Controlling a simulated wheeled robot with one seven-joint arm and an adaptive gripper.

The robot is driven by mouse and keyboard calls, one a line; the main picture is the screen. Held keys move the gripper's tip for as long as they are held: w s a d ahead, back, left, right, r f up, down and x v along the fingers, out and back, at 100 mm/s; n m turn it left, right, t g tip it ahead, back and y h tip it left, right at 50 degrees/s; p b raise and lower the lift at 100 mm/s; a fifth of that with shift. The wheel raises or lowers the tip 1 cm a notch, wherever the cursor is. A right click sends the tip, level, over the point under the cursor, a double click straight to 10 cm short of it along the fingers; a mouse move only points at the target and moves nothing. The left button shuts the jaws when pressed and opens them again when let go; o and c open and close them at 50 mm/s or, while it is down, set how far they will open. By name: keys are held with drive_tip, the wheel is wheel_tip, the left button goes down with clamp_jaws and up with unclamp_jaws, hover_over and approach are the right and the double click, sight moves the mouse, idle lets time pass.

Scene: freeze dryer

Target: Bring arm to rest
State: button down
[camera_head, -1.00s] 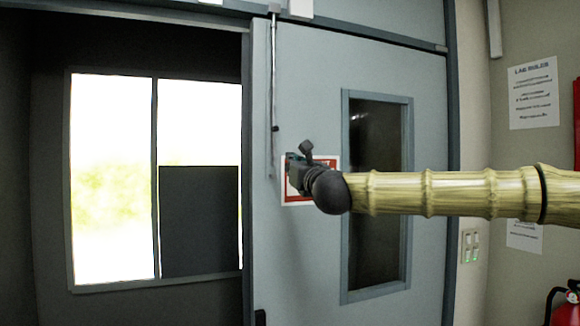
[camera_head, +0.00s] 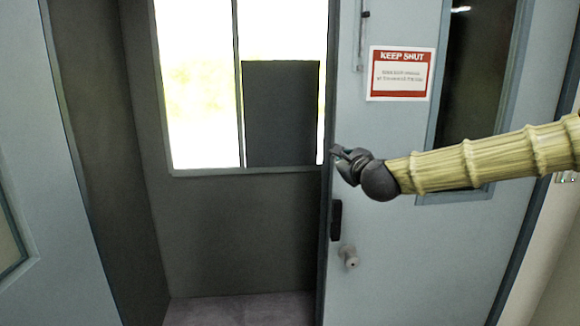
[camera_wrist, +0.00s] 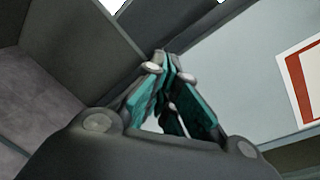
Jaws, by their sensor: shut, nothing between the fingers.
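My arm, in a ribbed straw-coloured sleeve, reaches in from the right in the head view and ends in my dark gripper (camera_head: 340,153). The gripper is in front of the edge of the grey-blue door on the right, below and left of its sign. In the wrist view my gripper (camera_wrist: 168,62) shows teal finger pads that meet at the tips, with nothing held. I cannot tell from the views how far the fingers are from the door.
Another grey-blue door leaf (camera_head: 60,230) stands at far left.

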drive_tip(key=s+a+f+n+g, duration=0.1)
drive_tip(key=s+f+n+g, duration=0.2)
drive_tip(key=f, duration=0.9)
drive_tip(key=s+a+f+n+g, duration=0.15)
drive_tip(key=s+f+n, duration=0.35)
drive_tip(key=f, duration=0.8)
drive_tip(key=s+a+f+n+g, duration=0.2)
drive_tip(key=s+f, duration=0.3)
drive_tip(key=f, duration=0.7)
drive_tip(key=s+d+f+n+g+h, duration=0.1)
drive_tip(key=s+d+f+n+g, duration=0.15)
drive_tip(key=s+f, duration=0.6)
drive_tip(key=s+d+f+n+g, duration=0.15)
drive_tip(key=s+f+n, duration=0.25)
drive_tip(key=s+f, duration=0.45)
drive_tip(key=s+d+f+n+g+h, duration=0.1)
drive_tip(key=s+d+f+n+g, duration=0.1)
drive_tip(key=s, duration=0.7)
drive_tip(key=s+d+f+n+g+h, duration=0.1)
drive_tip(key=s+d+f+n, duration=0.3)
drive_tip(key=s, duration=0.5)
drive_tip(key=s+d+f+n+g, duration=0.3)
drive_tip(key=s+f+n, duration=0.1)
drive_tip(key=s, duration=0.5)
drive_tip(key=shift+s+d+f+h, duration=0.15)
drive_tip(key=shift+s+f+h, duration=0.2)
drive_tip(key=shift+f+h, duration=0.1)
